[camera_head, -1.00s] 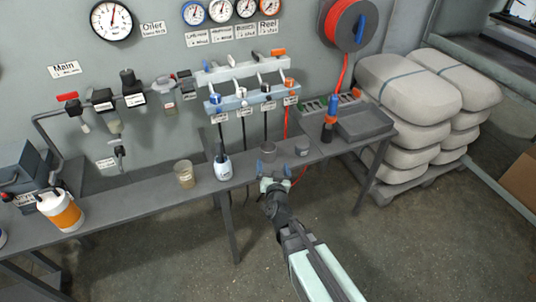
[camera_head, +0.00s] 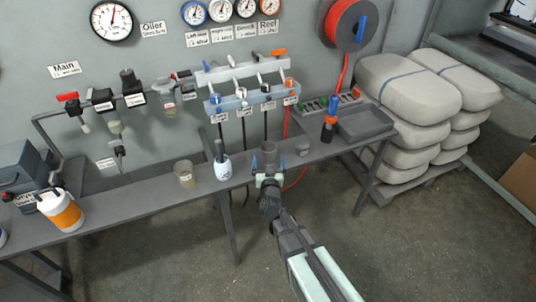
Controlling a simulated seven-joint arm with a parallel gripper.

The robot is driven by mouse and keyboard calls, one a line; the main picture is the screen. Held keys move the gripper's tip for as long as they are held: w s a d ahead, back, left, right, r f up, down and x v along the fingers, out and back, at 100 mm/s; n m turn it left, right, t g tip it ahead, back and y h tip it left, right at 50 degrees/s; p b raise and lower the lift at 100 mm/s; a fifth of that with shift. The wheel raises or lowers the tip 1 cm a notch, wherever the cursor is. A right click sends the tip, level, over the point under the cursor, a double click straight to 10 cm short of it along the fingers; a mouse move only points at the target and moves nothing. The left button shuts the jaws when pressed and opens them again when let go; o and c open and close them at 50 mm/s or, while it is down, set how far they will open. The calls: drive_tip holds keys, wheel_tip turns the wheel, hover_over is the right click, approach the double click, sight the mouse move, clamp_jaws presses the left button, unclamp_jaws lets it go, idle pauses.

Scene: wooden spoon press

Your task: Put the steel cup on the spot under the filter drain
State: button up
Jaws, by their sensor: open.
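The filter units (camera_head: 105,103) hang on the wall at the left. A small fitting (camera_head: 119,149) points down below them, beside a label. The bench spot under it is too small to make out.
A tan cup (camera_head: 185,174) and a white container (camera_head: 222,167) stand left of my gripper on the narrow bench (camera_head: 130,197). An orange-and-white jug (camera_head: 61,210) stands further left. A grey tray (camera_head: 364,123) and a blue-orange bottle (camera_head: 329,122) are at the right.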

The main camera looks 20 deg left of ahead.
sight(267, 146)
drive_tip(key=shift+x, duration=2.85)
drive_tip(key=shift+d, duration=0.15)
drive_tip(key=c, duration=1.1)
